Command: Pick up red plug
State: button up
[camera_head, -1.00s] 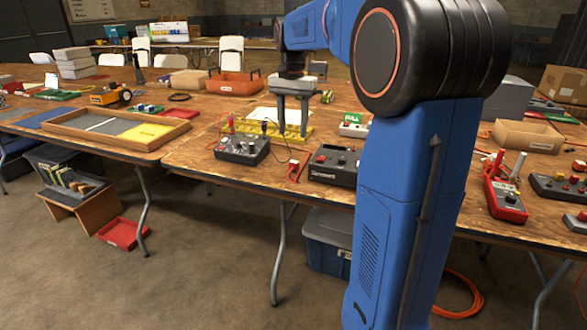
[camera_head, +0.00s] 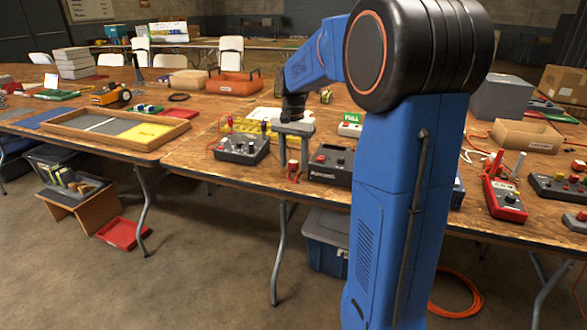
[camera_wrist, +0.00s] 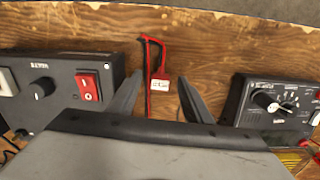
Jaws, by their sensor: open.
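A thin red lead (camera_wrist: 143,58) with a white tag (camera_wrist: 158,86) lies on the wooden table in the wrist view, between my two fingers as seen there. It also shows as a red piece (camera_head: 293,177) near the table's front edge in the head view. I cannot tell its plug end clearly. My gripper (camera_head: 293,163) is open and empty, pointing down over this spot; the wrist view shows its fingers (camera_wrist: 158,78) spread on either side of the tag. Another pinkish-red plug (camera_head: 229,121) stands upright at the grey control box.
A grey control box (camera_head: 242,149) stands left of my gripper and a black one (camera_head: 328,166) right, both close. A yellow rack (camera_head: 250,124) lies behind. A wooden tray (camera_head: 75,122) is further left. A red meter (camera_head: 505,200) stands at the right.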

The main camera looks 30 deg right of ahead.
jog(key=shift+f, duration=0.25)
jog(key=c, duration=1.1)
jog(key=shift+c, duration=0.2)
